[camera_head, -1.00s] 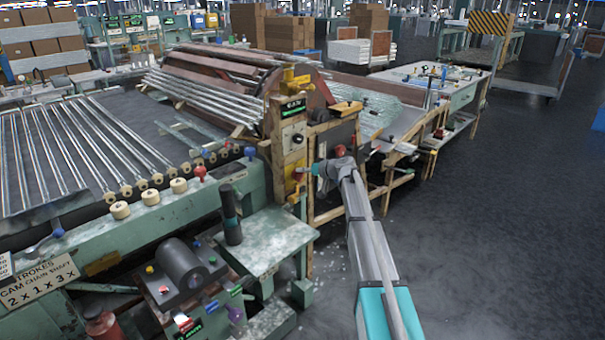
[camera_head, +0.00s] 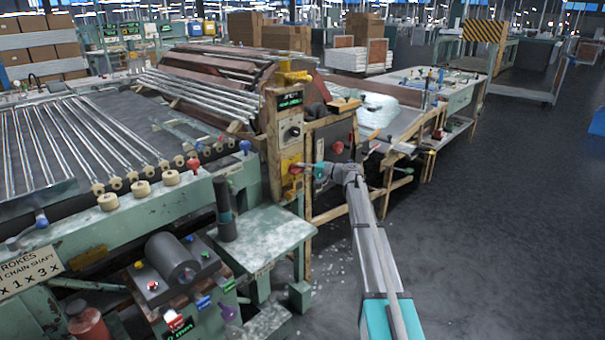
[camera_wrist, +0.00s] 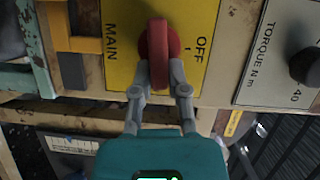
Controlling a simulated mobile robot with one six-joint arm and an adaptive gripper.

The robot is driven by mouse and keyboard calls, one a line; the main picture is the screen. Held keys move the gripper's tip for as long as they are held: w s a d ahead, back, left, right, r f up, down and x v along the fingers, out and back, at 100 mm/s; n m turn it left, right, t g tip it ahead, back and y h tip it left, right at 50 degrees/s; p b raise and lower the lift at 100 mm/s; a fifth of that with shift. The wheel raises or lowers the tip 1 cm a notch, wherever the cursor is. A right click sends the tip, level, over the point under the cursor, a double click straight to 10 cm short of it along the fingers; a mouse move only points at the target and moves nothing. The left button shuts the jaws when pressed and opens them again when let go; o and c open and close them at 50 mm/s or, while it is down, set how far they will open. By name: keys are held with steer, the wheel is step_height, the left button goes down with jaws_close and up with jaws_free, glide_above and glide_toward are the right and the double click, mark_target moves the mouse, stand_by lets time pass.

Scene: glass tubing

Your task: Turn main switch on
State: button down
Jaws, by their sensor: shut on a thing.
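The main switch (camera_wrist: 158,40) is a red handle on a yellow plate (camera_wrist: 120,15) marked MAIN and OFF in the wrist view. The handle stands upright in that picture, between the two words. My gripper (camera_wrist: 162,72) has one finger on each side of the handle's lower end and is shut on it. In the head view the red switch (camera_head: 295,169) sits low on the tan control post. My gripper (camera_head: 310,168) reaches it from the right and partly hides it.
A torque dial (camera_wrist: 306,66) on a pale plate is right of the switch in the wrist view. A green side table (camera_head: 262,232) stands below the post. A wooden-framed bench (camera_head: 395,150) lies behind my arm. The dark floor at right is clear.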

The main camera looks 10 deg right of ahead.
steer(key=shift+w+a+f+m+b, duration=0.1)
steer(key=shift+w+f+m+b, duration=0.1)
steer(key=shift+m+b, duration=0.4)
steer(key=shift+r+y, duration=0.1)
steer(key=shift+y, duration=0.2)
steer(key=c, duration=0.6)
jaws_free()
steer(key=shift+c, duration=0.2)
steer(key=shift+s, duration=0.15)
steer(key=v, duration=1.2)
